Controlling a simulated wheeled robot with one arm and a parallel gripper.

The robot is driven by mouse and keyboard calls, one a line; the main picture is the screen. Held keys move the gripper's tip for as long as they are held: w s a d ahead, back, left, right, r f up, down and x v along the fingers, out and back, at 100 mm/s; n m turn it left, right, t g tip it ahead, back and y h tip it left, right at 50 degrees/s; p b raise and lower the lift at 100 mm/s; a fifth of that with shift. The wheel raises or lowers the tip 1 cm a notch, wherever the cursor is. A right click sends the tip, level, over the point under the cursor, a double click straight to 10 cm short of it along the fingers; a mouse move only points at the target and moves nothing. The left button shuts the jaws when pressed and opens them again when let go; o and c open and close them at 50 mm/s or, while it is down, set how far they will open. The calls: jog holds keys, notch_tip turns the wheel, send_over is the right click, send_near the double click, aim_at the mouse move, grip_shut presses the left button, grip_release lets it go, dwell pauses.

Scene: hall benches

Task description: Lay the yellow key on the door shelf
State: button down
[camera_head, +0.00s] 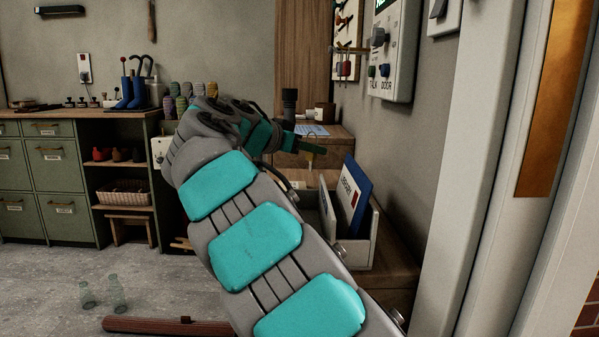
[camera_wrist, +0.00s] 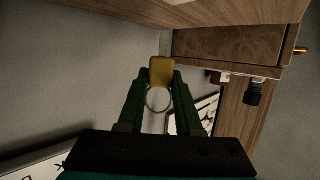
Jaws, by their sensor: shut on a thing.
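My gripper (camera_head: 312,139) is at the end of my outstretched arm in the head view, in front of the wooden furniture by the right wall. In the wrist view its two green fingers (camera_wrist: 161,84) are closed on the yellow key (camera_wrist: 161,71), with a metal ring showing between them. The key is held in the air. A wooden ledge (camera_head: 402,268) runs along the right wall; I cannot tell if this or the wooden top behind (camera_head: 343,132) is the door shelf.
A grey box with a blue folder (camera_head: 354,196) stands on the ledge, right of my arm. A dark cylinder (camera_head: 289,101) and a mug stand behind my gripper. A door panel (camera_head: 393,45) is on the wall. Green bottles (camera_head: 118,293) stand on the floor at left.

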aim_at(310, 162)
jog(key=shift+f+b, duration=0.8)
jog(key=shift+f, duration=0.75)
jog(key=shift+f, duration=0.2)
jog(key=c, duration=0.6)
grip_release()
jog(key=shift+r, duration=0.1)
jog(key=shift+r, duration=0.25)
jog(key=p+v, duration=0.1)
jog(key=v, duration=1.1)
jog(key=shift+a, duration=0.15)
